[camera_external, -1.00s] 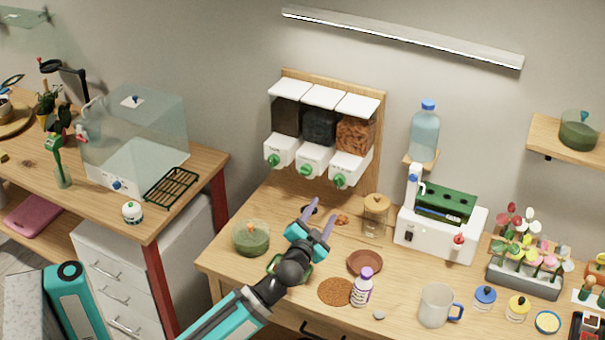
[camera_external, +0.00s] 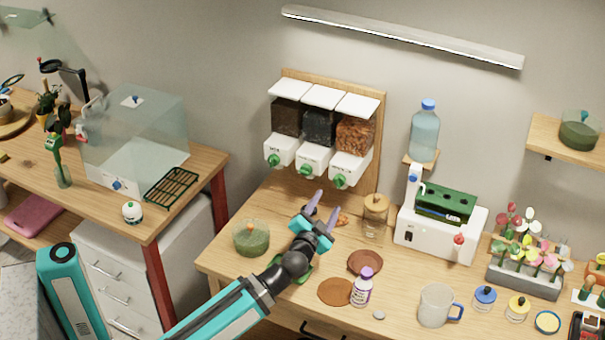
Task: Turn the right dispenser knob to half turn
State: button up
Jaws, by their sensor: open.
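The dispenser unit (camera_external: 320,128) hangs on a wooden back board above the table. It has three bins with white lids and white lower housings, each with a green knob. The right dispenser knob (camera_external: 340,181) is under the bin of orange-brown chunks (camera_external: 355,137). The middle knob (camera_external: 307,170) and left knob (camera_external: 274,160) are beside it. My gripper (camera_external: 324,206) is open and empty, with its purple fingers pointing up. It is below and slightly left of the right knob in the picture and appears apart from it. The knob's exact turn angle is too small to read.
A green-filled glass bowl (camera_external: 252,238) stands left of my arm. A wooden-lidded jar (camera_external: 375,216), brown saucer (camera_external: 365,262), brown mat (camera_external: 336,292) and purple-capped bottle (camera_external: 362,287) stand to the right. A white machine (camera_external: 440,234) is farther right.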

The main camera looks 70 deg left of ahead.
aim_at(337, 185)
jog(key=shift+w+a+r+p, duration=0.1)
jog(key=shift+w+a+p, duration=0.4)
jog(key=shift+p, duration=1.7)
jog(key=shift+a+p, duration=0.1)
jog(key=shift+p, duration=0.2)
jog(key=p+x, duration=0.2)
jog(key=p, duration=0.2)
jog(key=shift+w+a+p, duration=0.15)
jog(key=shift+p, duration=0.85)
jog(key=shift+p+x, duration=0.7)
jog(key=shift+x, duration=2.15)
jog(key=shift+f, duration=0.2)
jog(key=c, duration=1)
